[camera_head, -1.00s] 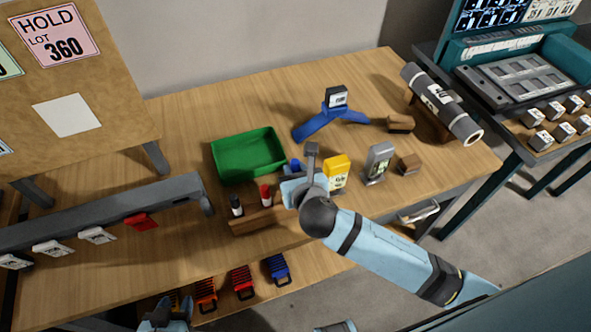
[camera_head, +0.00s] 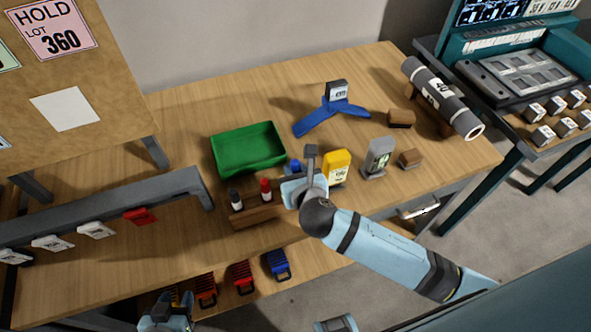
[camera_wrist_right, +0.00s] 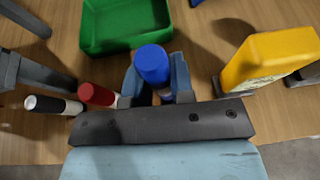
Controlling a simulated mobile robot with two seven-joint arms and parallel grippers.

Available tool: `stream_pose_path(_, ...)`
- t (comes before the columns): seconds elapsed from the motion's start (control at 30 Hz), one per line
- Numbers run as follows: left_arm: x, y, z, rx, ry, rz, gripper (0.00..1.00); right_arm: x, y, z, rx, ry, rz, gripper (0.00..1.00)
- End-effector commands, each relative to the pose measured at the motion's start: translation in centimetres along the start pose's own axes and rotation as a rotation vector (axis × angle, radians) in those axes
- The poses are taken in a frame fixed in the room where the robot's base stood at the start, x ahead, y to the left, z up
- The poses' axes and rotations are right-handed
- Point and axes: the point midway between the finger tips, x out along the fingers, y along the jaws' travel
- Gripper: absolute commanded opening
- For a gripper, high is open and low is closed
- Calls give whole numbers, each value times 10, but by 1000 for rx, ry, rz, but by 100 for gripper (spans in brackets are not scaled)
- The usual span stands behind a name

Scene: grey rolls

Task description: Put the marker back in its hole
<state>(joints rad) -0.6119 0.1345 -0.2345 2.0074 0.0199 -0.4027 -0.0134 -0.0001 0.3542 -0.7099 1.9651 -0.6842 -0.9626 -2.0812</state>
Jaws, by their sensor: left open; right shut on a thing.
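My right gripper (camera_wrist_right: 157,88) is shut on the blue marker (camera_wrist_right: 152,65), whose blue cap sits between the two fingers. In the head view the blue cap (camera_head: 295,166) shows just behind my right gripper (camera_head: 300,180). The wooden marker block (camera_head: 260,217) lies left of this gripper, its right end partly hidden by it. A black-capped marker (camera_head: 235,199) and a red-capped marker (camera_head: 265,189) stand in the block. The lower end of the blue marker and any hole under it are hidden. My left gripper (camera_head: 165,312) is open and empty at the bottom edge, away from the block.
A green bin (camera_head: 249,150) stands behind the block. A blue stand (camera_head: 331,116) is farther back. A grey rail (camera_head: 105,212) runs along the left.

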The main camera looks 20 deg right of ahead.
Motion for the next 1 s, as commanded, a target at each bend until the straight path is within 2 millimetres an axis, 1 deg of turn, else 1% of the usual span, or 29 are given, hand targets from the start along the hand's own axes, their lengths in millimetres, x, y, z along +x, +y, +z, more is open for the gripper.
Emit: stream_pose_path(1.0,4,0,6,0,0,0,43,10,0,-24,0,0,-1,0)
